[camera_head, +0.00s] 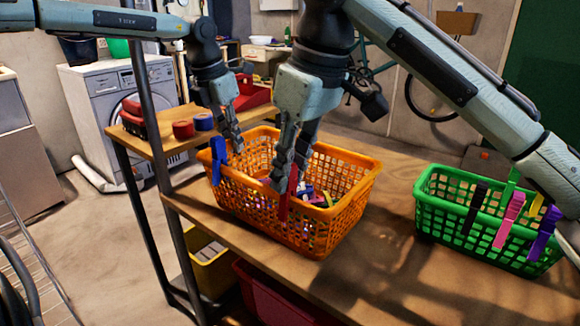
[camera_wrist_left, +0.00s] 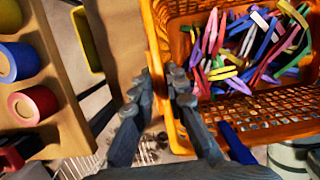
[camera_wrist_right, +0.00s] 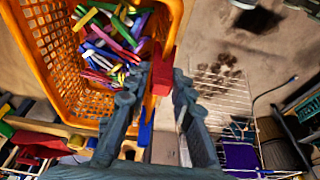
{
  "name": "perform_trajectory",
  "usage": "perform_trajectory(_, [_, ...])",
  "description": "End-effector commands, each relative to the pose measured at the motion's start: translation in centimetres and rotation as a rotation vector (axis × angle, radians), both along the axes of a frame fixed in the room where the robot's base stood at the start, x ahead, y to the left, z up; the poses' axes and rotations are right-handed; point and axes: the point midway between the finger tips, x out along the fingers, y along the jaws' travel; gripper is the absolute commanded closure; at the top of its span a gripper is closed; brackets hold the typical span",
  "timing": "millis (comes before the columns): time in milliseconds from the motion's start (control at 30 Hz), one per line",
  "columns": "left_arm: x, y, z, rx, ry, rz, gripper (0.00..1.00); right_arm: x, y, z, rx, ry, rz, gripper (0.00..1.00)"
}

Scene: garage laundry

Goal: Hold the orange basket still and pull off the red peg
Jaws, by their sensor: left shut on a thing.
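The orange basket (camera_head: 335,215) stands on the wooden table, with several coloured pegs inside. My left gripper (camera_head: 232,142) is shut on the basket's far left rim (camera_wrist_left: 158,45), with one fingertip either side of it; the left wrist view shows this gripper (camera_wrist_left: 168,92) too. The red peg (camera_head: 286,202) is clipped on the basket's near rim; it shows in the right wrist view (camera_wrist_right: 161,76). My right gripper (camera_wrist_right: 154,98) is open, with its fingers either side of the red peg and a gap visible. A blue peg (camera_head: 217,160) is clipped near the basket's left corner.
A green basket (camera_head: 440,212) with several pegs on its rim stands to the right on the table (camera_head: 365,270). A shelf with red (camera_head: 183,130) and blue (camera_head: 204,122) rolls is at the left. Bare tabletop lies between the baskets.

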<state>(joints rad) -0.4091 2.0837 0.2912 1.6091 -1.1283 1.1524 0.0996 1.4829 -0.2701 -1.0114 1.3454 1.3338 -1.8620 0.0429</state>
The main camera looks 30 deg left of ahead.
Motion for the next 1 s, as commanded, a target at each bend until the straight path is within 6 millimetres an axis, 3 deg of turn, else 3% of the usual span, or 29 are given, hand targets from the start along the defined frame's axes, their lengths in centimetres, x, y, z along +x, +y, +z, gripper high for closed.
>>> perform_trajectory(167, [0.0, 0.0, 0.0, 0.002, 0.001, -0.002, 1.00, 0.0, 0.0, 0.0, 0.000, 0.000, 0.000, 1.00])
perform_trajectory(1000, [0.0, 0.0, 0.0, 0.002, 0.001, -0.002, 1.00, 0.0, 0.0, 2.7, 0.000, -0.001, -0.001, 1.00])
